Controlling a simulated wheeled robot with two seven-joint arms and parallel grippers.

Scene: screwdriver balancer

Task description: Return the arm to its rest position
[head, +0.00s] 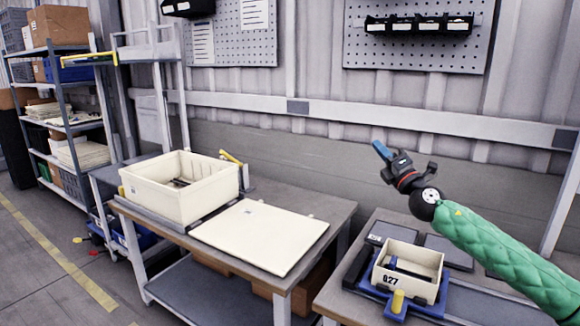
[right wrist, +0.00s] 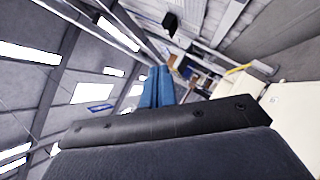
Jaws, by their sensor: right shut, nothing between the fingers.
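My right gripper (head: 381,149) is raised in the air above the right-hand table, at the end of my green-sleeved arm. Its blue fingers are shut with nothing between them and point up and to the left. In the right wrist view the blue fingers (right wrist: 157,87) show together against the ceiling and the far shelves. Below the gripper, apart from it, a small cream bin (head: 408,272) marked 027 sits in a blue holder (head: 435,306) on the right table (head: 330,292). A dark and blue tool (head: 405,268) lies in the bin. My left gripper is not in view.
A large cream crate (head: 180,186) and a flat cream panel (head: 260,236) lie on the left table (head: 335,208). A shelf rack (head: 62,110) stands at the far left. Pegboards (head: 418,60) hang on the wall. The air around the right gripper is clear.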

